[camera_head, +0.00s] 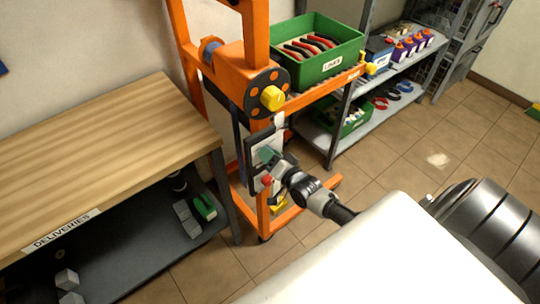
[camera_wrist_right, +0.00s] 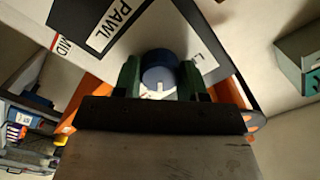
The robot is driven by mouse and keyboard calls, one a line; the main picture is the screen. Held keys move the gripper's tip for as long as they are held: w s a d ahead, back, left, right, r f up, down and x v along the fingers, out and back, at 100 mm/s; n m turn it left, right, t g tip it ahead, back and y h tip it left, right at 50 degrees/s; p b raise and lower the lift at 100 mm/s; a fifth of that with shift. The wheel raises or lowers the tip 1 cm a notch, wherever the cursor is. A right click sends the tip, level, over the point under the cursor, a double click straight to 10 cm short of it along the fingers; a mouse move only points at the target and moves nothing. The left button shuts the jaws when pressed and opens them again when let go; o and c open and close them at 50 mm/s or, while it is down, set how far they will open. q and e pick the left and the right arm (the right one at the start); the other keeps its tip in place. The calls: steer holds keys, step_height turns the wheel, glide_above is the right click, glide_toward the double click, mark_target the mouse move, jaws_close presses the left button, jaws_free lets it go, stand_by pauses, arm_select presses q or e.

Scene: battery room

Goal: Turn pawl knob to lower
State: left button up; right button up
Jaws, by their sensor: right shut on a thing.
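In the right wrist view a round blue knob (camera_wrist_right: 158,72) with a small white mark stands on a panel (camera_wrist_right: 125,30) with a black PAWL label. A red line with the letters MID is at the panel's left, and part of a label starting with L is right of the knob. My right gripper (camera_wrist_right: 160,84) has its green fingers on both sides of the knob, shut on it. In the head view the right gripper (camera_head: 267,158) is at the panel on the orange lift frame (camera_head: 233,65); the knob is hidden there. My left gripper is out of view.
A yellow knob (camera_head: 273,97) sits on the frame above my right gripper. A wooden-topped bench (camera_head: 110,135) marked DELIVERIES is close at the left. A green bin (camera_head: 330,62) of red-handled tools and a grey shelf (camera_head: 383,103) stand behind, with open tiled floor (camera_head: 420,170) at the right.

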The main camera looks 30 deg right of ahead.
steer(key=shift+f+m, duration=0.1)
steer(key=shift+m, duration=0.3)
steer(key=o, duration=0.9)
steer(key=shift+s, duration=0.1)
steer(key=s, duration=0.7)
steer(key=s+d, duration=0.1)
steer(key=s, duration=0.2)
steer(key=shift+s+b, duration=0.35)
